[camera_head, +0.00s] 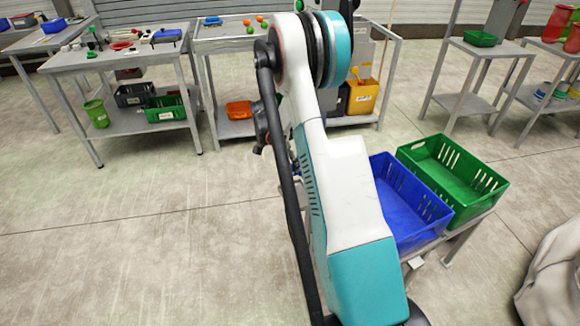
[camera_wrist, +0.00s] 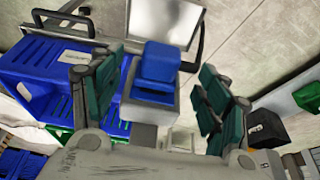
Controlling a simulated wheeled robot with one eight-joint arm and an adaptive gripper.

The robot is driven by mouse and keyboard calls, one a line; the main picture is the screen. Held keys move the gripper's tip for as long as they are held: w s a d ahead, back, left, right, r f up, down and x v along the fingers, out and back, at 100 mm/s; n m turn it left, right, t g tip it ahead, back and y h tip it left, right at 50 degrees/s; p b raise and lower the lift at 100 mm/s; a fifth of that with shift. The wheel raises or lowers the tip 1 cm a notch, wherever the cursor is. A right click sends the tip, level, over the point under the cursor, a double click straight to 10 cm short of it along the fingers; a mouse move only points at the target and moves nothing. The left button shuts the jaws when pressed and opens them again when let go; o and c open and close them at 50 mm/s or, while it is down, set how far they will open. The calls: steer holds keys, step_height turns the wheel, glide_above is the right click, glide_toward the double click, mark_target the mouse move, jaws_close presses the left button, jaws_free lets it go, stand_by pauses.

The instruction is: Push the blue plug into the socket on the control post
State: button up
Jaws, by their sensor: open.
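In the wrist view, a blue block-shaped piece (camera_wrist: 160,65), which looks like the blue plug, sits on a grey block (camera_wrist: 140,103). My gripper (camera_wrist: 163,80) is open, with one dark green finger to the left of the blue piece and one to the right. Gaps show between both fingers and the piece, so it does not look gripped. I cannot tell its depth relative to the fingertips. In the head view my arm fills the middle and hides my gripper and the plug. I cannot make out the socket or the control post for certain.
A blue crate (camera_head: 400,195) and a green crate (camera_head: 455,175) stand on a low stand right of my arm. Worktables (camera_head: 120,60) line the back. The floor at front left is clear.

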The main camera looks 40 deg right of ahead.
steer(key=s+v, duration=0.1)
steer(key=v, duration=0.7)
steer(key=shift+w+r, duration=0.45)
steer(key=shift+w, duration=0.1)
steer(key=shift+a, duration=0.15)
